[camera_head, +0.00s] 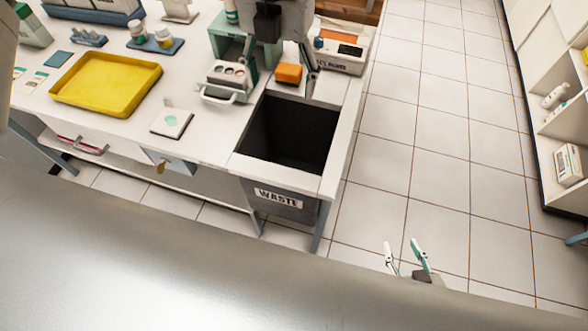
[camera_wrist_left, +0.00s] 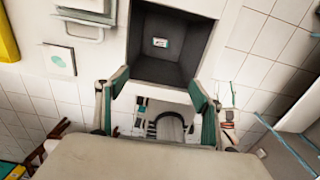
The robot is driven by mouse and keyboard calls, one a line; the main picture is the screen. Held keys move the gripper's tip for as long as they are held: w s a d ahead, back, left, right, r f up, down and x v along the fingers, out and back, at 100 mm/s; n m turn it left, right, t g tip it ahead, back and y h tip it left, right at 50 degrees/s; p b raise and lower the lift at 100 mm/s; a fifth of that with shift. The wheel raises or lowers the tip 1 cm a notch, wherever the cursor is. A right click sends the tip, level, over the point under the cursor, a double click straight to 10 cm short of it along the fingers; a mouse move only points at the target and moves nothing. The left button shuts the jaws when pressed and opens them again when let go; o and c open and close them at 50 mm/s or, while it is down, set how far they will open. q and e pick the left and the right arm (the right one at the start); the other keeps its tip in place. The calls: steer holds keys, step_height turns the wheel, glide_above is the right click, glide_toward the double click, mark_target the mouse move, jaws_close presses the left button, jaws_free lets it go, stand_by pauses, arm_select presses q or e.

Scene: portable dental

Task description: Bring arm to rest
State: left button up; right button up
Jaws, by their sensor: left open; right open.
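My left gripper (camera_head: 280,66) hangs over the back part of the worktop, behind the waste bin (camera_head: 267,187) in the head view. Its two fingers are spread. The left wrist view shows the same open gripper (camera_wrist_left: 160,78) with nothing between the fingertips. My right gripper (camera_head: 401,243) is low in the head view, over the tiled floor to the right of the bin. Its fingers are apart and empty.
A yellow tray (camera_head: 107,82) and a small white pad (camera_head: 171,121) lie on the worktop (camera_head: 130,118). An orange block (camera_head: 289,74) is close to my left gripper. A small white item (camera_wrist_left: 160,42) lies inside the bin. The floor (camera_head: 415,150) between worktop and right-hand shelves is clear.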

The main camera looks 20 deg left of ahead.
arm_select(q)
step_height(320, 180, up, 2)
steer(key=shift+r, duration=0.25)
stand_by(0.4)
